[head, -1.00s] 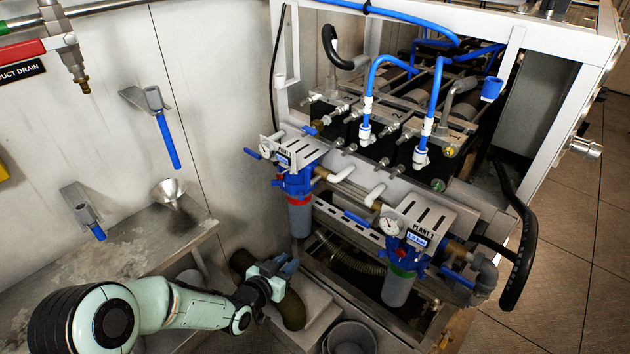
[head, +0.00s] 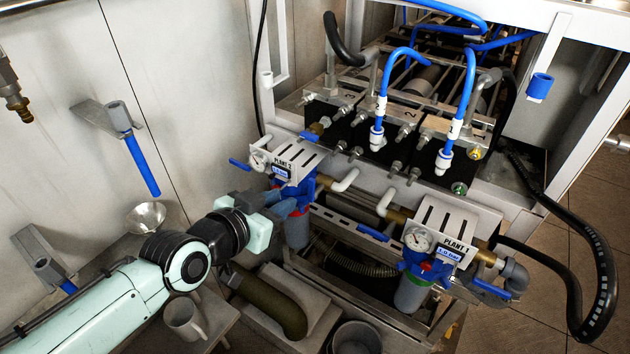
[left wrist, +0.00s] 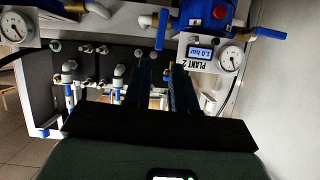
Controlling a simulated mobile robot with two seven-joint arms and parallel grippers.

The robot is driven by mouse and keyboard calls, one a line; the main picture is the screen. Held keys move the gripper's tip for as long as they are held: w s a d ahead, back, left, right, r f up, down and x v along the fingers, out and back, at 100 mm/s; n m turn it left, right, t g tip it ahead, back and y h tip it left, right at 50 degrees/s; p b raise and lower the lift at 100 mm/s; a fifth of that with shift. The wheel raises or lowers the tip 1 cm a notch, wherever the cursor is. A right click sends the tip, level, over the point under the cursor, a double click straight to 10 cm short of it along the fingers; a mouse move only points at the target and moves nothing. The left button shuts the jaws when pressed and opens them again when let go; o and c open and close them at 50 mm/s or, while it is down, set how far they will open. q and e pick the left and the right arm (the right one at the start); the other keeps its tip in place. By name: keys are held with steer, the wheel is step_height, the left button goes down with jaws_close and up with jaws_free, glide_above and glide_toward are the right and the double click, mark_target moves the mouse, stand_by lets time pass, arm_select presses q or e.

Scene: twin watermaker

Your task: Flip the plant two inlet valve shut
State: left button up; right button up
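The plant two unit (head: 289,160) stands left of centre in the head view, with a label, a round gauge and a blue-topped filter under it. A blue valve lever (head: 239,164) sticks out left of its gauge, roughly level; in the left wrist view it is at upper right (left wrist: 269,33). Another blue lever (left wrist: 161,29) hangs across the pipe on the filter's other side in that view. No label shows which is the inlet. My left gripper (head: 289,197) is before the filter, below the label. Its fingers (left wrist: 160,78) are apart and empty. My right gripper is not visible.
The plant one unit (head: 443,232) with its own gauge and filter stands to the right. A mug (head: 184,320) and a thick green hose (head: 273,304) lie below my left arm.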

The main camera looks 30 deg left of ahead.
mark_target(310, 186)
arm_select(q)
steer(key=x, duration=1.2)
steer(key=shift+w+f+p, duration=0.15)
steer(key=shift+w+p, duration=0.05)
steer(key=shift+p, duration=0.2)
